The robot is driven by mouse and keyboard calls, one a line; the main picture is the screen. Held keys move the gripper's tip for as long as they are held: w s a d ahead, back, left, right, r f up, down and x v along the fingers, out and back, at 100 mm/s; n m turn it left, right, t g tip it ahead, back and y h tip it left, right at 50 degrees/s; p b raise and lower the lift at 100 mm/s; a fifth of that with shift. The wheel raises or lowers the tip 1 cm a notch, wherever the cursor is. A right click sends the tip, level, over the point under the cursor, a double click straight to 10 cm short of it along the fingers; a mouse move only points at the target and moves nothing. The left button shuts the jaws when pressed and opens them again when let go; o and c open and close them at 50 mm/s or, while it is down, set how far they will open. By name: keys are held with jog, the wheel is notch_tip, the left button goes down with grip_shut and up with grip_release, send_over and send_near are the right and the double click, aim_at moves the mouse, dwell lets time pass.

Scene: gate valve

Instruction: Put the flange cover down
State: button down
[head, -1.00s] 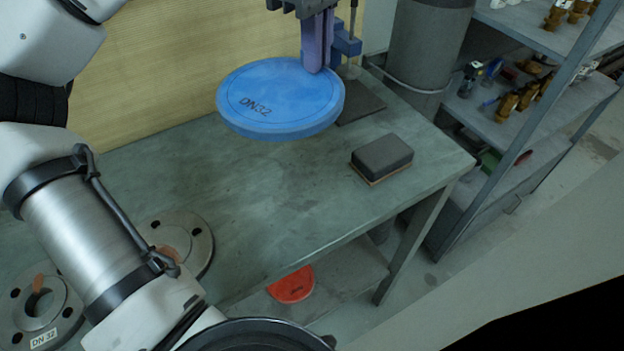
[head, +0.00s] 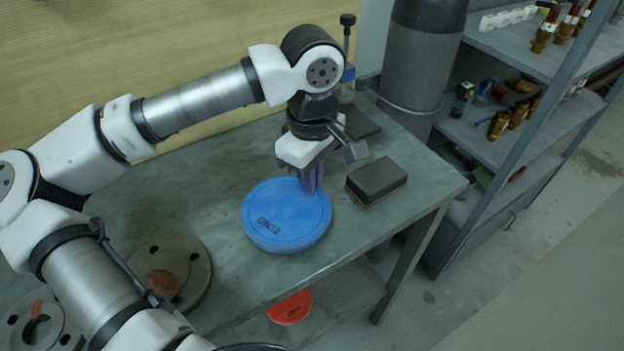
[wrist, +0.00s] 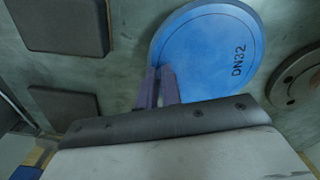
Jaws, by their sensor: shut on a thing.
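The flange cover (head: 284,217) is a blue disc marked DN32, lying about level at the middle of the green-grey workbench (head: 225,275) in the head view. It looks on or very close to the bench top; I cannot tell if it touches fully. My gripper (head: 312,184) is shut on the disc's far right edge, its purple fingers pointing down. In the wrist view the fingers (wrist: 158,88) pinch the rim of the blue disc (wrist: 215,45).
A dark block (head: 377,180) sits just right of the cover, with a dark flat pad (head: 358,122) behind. Metal flanges (head: 168,268) lie at the left front. A red disc (head: 290,307) is on the lower shelf. A shelving rack (head: 500,120) stands at right.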

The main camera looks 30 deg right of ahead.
jog(key=shift+f, duration=0.9)
jog(key=shift+f, duration=0.15)
jog(key=c, duration=1.6)
grip_release()
jog(key=shift+r, duration=0.2)
notch_tip(320, 180, up, 12)
jog(key=shift+b, duration=0.45)
jog(key=shift+s, duration=0.1)
